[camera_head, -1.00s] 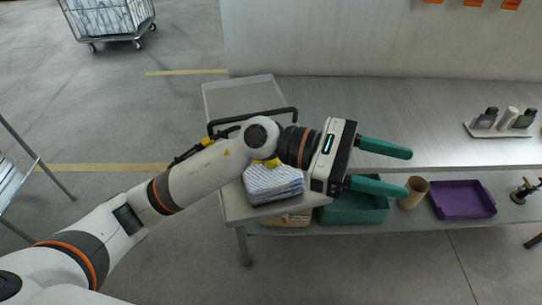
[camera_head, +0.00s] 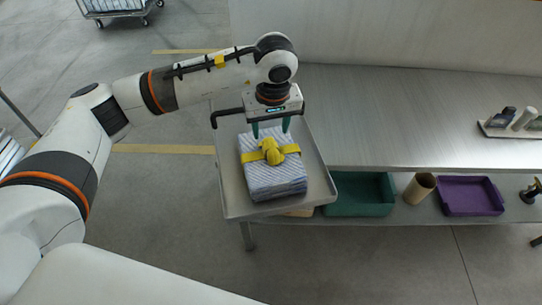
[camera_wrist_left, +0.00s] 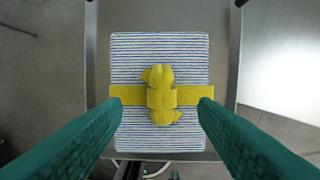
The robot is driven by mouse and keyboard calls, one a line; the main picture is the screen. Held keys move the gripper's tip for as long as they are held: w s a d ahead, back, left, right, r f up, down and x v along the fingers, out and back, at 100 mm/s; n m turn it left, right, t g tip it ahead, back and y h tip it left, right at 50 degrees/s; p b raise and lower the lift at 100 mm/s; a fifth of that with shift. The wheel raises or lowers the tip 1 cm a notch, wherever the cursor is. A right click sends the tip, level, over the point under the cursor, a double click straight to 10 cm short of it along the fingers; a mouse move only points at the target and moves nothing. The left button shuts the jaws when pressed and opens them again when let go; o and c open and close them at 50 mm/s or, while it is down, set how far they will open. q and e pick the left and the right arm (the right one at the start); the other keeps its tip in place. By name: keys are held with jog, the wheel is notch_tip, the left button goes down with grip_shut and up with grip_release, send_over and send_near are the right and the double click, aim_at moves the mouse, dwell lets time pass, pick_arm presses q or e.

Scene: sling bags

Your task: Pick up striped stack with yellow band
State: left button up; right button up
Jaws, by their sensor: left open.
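The striped stack (camera_head: 273,180) is a folded blue-and-white bundle with a yellow band (camera_head: 270,151) tied around it in a knot on top. It lies on a grey tray (camera_head: 235,207) at the left end of the metal table. My left gripper (camera_head: 271,130) points down at the far part of the stack, its two green fingers apart and empty. In the left wrist view the stack (camera_wrist_left: 160,60) lies below and between the open fingers, with the band crossing from side to side. I cannot tell whether the fingertips touch it. My right gripper is not in view.
The metal table (camera_head: 420,115) is clear to the right of the tray, up to a small rack of bottles (camera_head: 513,122). A green bin (camera_head: 358,209), a brown cylinder (camera_head: 419,187) and a purple tray (camera_head: 470,196) sit on the lower shelf. A wall stands behind.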

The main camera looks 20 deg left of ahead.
aim_at(271, 144)
pick_arm(q)
jog(key=shift+f, duration=0.4)
notch_tip(271, 144, down, 5)
jog(key=p, duration=0.2)
jog(key=shift+w+r+p, duration=0.1)
jog(key=shift+p, duration=0.2)
jog(key=shift+f, duration=0.4)
jog(key=shift+c, duration=0.4)
jog(key=shift+w+r, duration=0.1)
grip_shut()
